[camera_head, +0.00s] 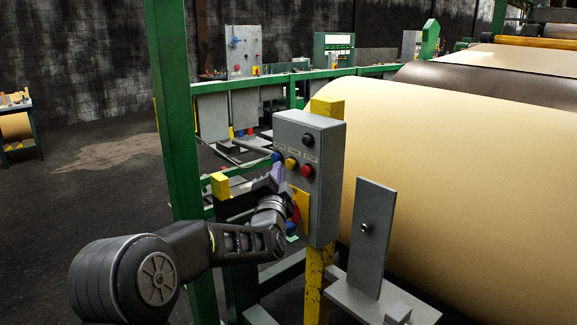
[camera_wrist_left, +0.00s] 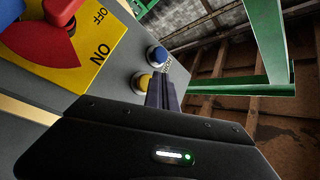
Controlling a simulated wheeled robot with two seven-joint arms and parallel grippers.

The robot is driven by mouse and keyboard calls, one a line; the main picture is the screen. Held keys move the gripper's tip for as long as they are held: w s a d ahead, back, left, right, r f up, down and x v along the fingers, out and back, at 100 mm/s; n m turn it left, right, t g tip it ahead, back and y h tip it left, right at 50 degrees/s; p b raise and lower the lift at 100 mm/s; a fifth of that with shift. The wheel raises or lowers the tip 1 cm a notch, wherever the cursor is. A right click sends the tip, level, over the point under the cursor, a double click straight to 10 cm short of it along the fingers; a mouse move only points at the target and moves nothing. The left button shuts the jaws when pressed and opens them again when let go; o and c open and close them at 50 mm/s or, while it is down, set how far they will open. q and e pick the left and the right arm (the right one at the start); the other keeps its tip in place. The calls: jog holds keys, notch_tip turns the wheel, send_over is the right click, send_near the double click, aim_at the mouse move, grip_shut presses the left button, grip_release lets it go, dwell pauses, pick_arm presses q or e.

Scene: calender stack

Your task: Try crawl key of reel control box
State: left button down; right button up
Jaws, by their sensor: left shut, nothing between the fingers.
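The grey reel control box (camera_head: 325,190) is on a yellow post. Its face has a black knob (camera_head: 308,140), a blue button (camera_head: 277,156), a yellow button (camera_head: 291,164) and a red button (camera_head: 307,170), with labels too small to read. My left gripper (camera_head: 276,173) is shut and empty, close in front of the face just below the blue button. In the left wrist view its fingers (camera_wrist_left: 163,92) are beside the yellow button (camera_wrist_left: 141,83) and below the blue button (camera_wrist_left: 157,56). I cannot tell whether they touch a button. My right gripper is out of view.
A red rotary switch (camera_wrist_left: 60,12) on a yellow ON/OFF plate (camera_wrist_left: 92,40) is low on the box face. A large cream roll (camera_head: 460,190) is behind the box. A grey upright plate (camera_head: 373,240) stands at right.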

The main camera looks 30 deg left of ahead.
pick_arm(q)
jog(key=shift+w, duration=0.1)
dwell(0.5)
jog(key=shift+w+d, duration=0.15)
jog(key=shift+w, duration=0.15)
jog(key=shift+w+d, duration=0.15)
jog(key=shift+w, duration=0.35)
dwell(0.9)
jog(key=shift+s+b, duration=0.15)
jog(key=shift+b, duration=0.15)
jog(key=shift+s+a+b, duration=0.25)
jog(key=shift+s+b, duration=0.2)
jog(key=shift+s, duration=0.3)
